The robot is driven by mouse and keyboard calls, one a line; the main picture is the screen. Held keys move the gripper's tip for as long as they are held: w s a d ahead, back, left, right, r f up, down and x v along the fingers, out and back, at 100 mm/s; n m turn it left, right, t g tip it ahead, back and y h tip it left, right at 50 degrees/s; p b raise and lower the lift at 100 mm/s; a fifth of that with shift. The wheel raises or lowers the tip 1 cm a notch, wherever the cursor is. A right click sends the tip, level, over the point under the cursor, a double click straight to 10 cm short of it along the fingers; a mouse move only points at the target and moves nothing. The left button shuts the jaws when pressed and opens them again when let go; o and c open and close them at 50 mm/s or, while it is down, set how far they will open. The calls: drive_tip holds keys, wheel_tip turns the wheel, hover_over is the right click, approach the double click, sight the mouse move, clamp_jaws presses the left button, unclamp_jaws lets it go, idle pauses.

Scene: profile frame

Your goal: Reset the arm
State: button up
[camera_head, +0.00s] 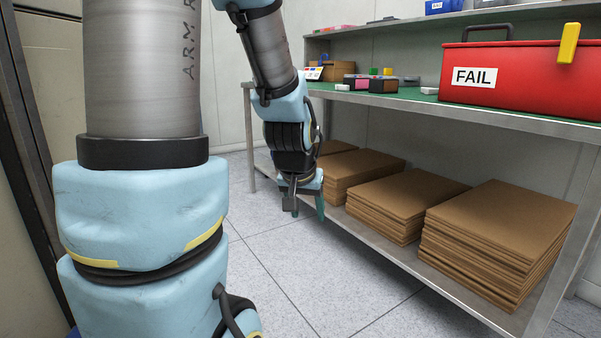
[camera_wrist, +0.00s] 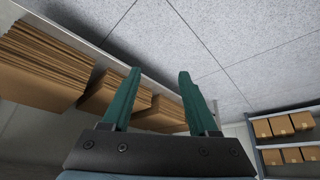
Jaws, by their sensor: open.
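My gripper (camera_head: 306,207) hangs at the end of my blue and grey arm, pointing down, in front of the bench's lower shelf in the head view. In the wrist view my gripper (camera_wrist: 158,95) shows two green fingers set apart with nothing between them. The gripper is open and empty. The fingertips show only small in the head view, below the black wrist part.
A workbench (camera_head: 500,117) stands at the right, with a red FAIL bin (camera_head: 540,75) and small coloured boxes on top. Stacks of flat cardboard (camera_head: 500,225) lie on its lower shelf. The speckled floor (camera_head: 300,285) is clear. A shelf with cartons (camera_wrist: 282,125) shows in the wrist view.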

drive_tip(key=s+a+f+n+g+y, duration=0.1)
drive_tip(key=s+a+f+n+g, duration=0.2)
drive_tip(key=s+a, duration=0.6)
wheel_tip(320, 180, up, 38)
drive_tip(key=m+p, duration=0.1)
drive_tip(key=p, duration=3.7)
drive_tip(key=shift+w+d+g+p, duration=0.3)
drive_tip(key=shift+w+d+g, duration=0.05)
drive_tip(key=shift+d+g, duration=0.1)
